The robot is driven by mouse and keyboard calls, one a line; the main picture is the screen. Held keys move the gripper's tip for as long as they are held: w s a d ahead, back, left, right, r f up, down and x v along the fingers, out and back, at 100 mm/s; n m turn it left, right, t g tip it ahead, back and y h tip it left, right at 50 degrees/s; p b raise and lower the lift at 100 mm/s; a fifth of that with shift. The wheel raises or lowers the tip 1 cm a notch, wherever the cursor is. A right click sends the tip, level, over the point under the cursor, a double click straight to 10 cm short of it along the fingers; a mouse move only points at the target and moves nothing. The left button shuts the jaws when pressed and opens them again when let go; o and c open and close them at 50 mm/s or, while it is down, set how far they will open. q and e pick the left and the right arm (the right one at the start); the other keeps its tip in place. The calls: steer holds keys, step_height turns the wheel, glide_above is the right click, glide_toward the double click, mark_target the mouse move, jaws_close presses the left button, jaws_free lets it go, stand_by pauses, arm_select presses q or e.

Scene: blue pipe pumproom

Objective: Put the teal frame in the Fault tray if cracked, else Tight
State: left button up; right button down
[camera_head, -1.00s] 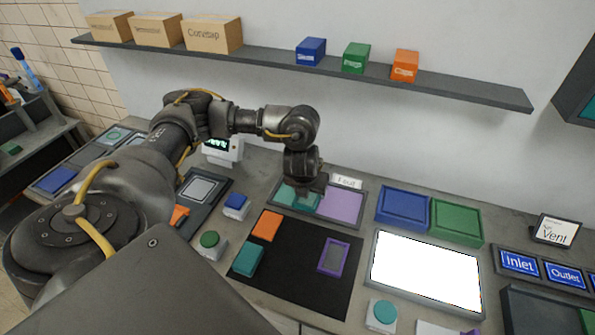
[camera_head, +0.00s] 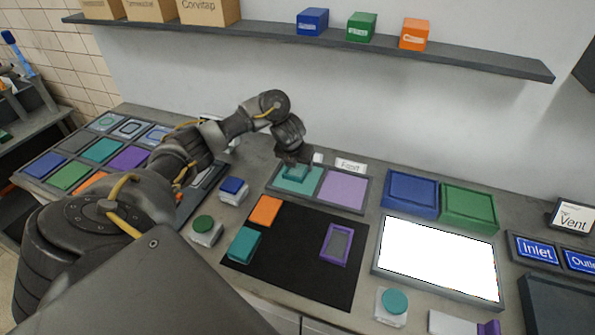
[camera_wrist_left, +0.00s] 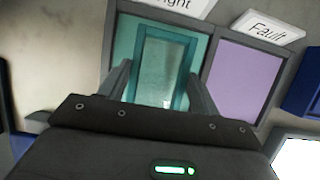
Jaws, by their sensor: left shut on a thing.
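My left gripper (camera_head: 293,160) is shut on the teal frame (camera_head: 296,173), over the left, teal compartment (camera_head: 288,187) of a two-part tray. In the left wrist view the teal frame (camera_wrist_left: 182,72) sits upright in the picture between the two fingers (camera_wrist_left: 162,88), inside the outline of the teal compartment (camera_wrist_left: 124,45). I cannot tell whether it touches the tray floor. The label above it is cut off and reads "ight". The purple compartment (camera_wrist_left: 239,75) beside it is empty, with a "Fault" label (camera_wrist_left: 267,29). No crack is clear at this size. My right gripper is out of view.
A black mat (camera_head: 295,255) in front holds an orange piece (camera_head: 265,210), a teal block (camera_head: 244,243) and a purple frame (camera_head: 337,244). Blue (camera_head: 410,194) and green (camera_head: 469,207) trays and a bright white panel (camera_head: 437,260) lie to the right. A shelf (camera_head: 450,60) hangs above.

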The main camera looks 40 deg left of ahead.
mark_target(297, 168)
arm_select(q)
step_height(297, 168, down, 3)
steer(key=shift+r+b, duration=0.15)
steer(key=shift+b, duration=0.35)
steer(key=shift+w+a+f, duration=0.1)
steer(key=shift+f, duration=0.3)
steer(key=o, duration=1.1)
